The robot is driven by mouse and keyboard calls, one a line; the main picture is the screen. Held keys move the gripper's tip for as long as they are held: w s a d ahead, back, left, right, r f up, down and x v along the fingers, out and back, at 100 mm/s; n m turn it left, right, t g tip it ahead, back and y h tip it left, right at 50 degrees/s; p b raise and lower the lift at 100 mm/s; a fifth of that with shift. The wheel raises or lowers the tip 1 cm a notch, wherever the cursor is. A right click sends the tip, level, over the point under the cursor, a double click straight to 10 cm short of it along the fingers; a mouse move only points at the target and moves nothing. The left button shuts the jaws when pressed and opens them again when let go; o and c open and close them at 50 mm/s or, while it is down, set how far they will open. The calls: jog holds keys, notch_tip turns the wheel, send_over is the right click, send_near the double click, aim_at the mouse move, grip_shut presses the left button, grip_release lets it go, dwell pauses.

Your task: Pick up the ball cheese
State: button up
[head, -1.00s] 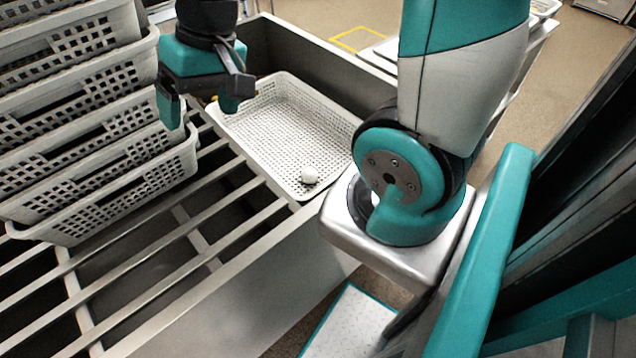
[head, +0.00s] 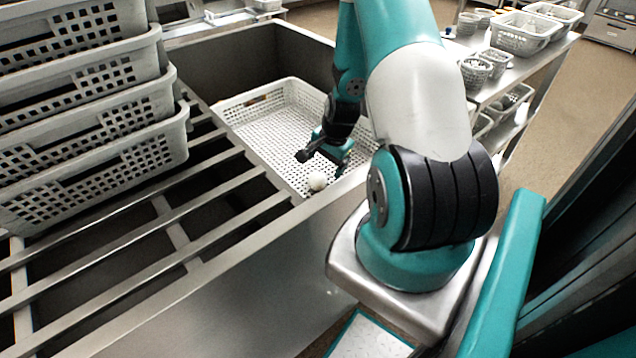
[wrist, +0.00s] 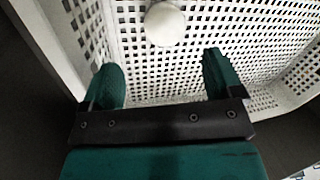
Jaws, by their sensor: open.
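The ball cheese (head: 317,182) is a small white ball on the floor of a white perforated basket (head: 262,103), near the basket's front end. In the wrist view the ball cheese (wrist: 165,24) lies at the top, beyond the fingertips and roughly midway between them. My gripper (head: 332,160) is over the basket, just right of and behind the ball in the head view. In the wrist view my gripper (wrist: 163,80) has its two teal fingers spread apart with nothing between them.
Stacked perforated baskets (head: 80,110) stand at the left on metal slats (head: 150,235). The metal bin's wall (head: 290,225) runs close to the basket's front. Smaller baskets (head: 520,33) sit on a table at the upper right.

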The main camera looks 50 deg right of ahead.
aim_at(319, 176)
jog(key=x, duration=0.8)
jog(key=shift+w+f, duration=0.15)
jog(key=shift+w, duration=0.15)
jog(key=c, duration=1)
jog(key=shift+c, duration=0.2)
